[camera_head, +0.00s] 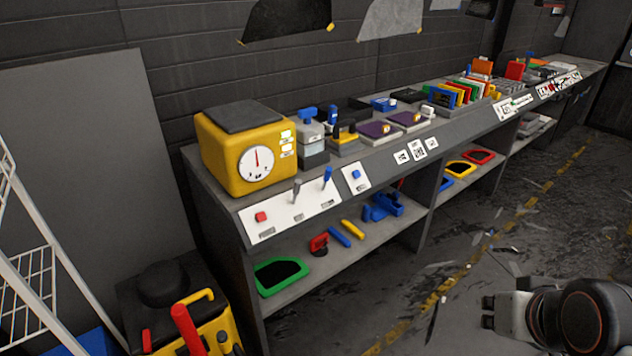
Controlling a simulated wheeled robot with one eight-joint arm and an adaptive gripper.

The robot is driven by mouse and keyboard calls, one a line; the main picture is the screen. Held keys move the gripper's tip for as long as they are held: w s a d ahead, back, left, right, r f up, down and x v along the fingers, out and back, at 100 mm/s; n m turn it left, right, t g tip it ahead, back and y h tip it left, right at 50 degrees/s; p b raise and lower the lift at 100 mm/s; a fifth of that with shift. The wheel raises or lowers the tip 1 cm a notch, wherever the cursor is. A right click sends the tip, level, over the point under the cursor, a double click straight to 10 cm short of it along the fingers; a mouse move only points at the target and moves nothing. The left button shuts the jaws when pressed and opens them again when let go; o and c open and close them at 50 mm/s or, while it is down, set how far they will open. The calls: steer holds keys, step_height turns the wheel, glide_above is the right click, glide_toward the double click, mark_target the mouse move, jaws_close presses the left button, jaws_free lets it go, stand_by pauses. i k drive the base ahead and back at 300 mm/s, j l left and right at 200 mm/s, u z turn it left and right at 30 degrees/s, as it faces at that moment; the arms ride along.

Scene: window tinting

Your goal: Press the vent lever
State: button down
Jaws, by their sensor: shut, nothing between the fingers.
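Two levers stand on the white sloped control panel (275,222) at the front of the bench: a grey lever (296,188) and a blue-handled lever (327,176). The labels beneath them are too small to read, so I cannot tell which is the vent lever. A red button (261,217) is left of the levers and a blue button (356,174) is on a separate plate to their right. My gripper (488,311) is at the lower right, over the floor, shut and empty. It points left and is well apart from the panel.
A yellow scale-like box (225,160) with a dial stands behind the panel. The long bench (222,218) holds several tools and trays. A yellow-black machine (200,335) and a white wire rack (25,285) stand at lower left. The floor before the bench has scattered scraps.

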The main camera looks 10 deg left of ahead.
mark_target(298, 183)
steer(key=i+l+u, duration=0.45)
steer(key=l, duration=0.3)
steer(key=i+l+u, duration=0.2)
steer(key=l, duration=0.2)
steer(key=u, duration=1)
